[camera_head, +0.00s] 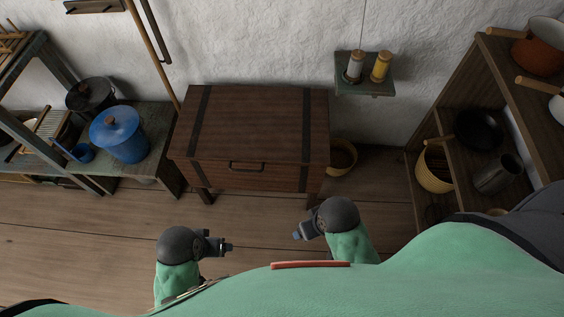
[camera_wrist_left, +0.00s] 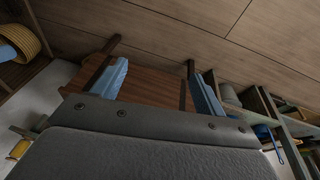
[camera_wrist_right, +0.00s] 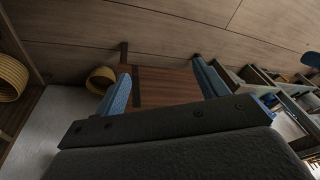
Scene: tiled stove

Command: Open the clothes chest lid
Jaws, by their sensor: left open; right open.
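The wooden clothes chest (camera_head: 250,125) stands against the white wall in the middle of the head view. Its lid is closed, with two dark straps across it and a dark handle (camera_head: 246,167) on the front. My left gripper (camera_head: 230,246) is open and empty, in front of the chest and below its left part. My right gripper (camera_head: 297,235) is open and empty, in front of the chest's right part. Both are apart from the chest. The chest also shows between the blue fingers in the left wrist view (camera_wrist_left: 150,85) and in the right wrist view (camera_wrist_right: 165,87).
A bench (camera_head: 160,167) with a blue pot (camera_head: 119,135) and a dark pot stands left of the chest. A yellow basket (camera_head: 342,158) sits close at its right. A small shelf (camera_head: 364,87) with spools hangs above right. Shelving stands far right. The floor before the chest is clear.

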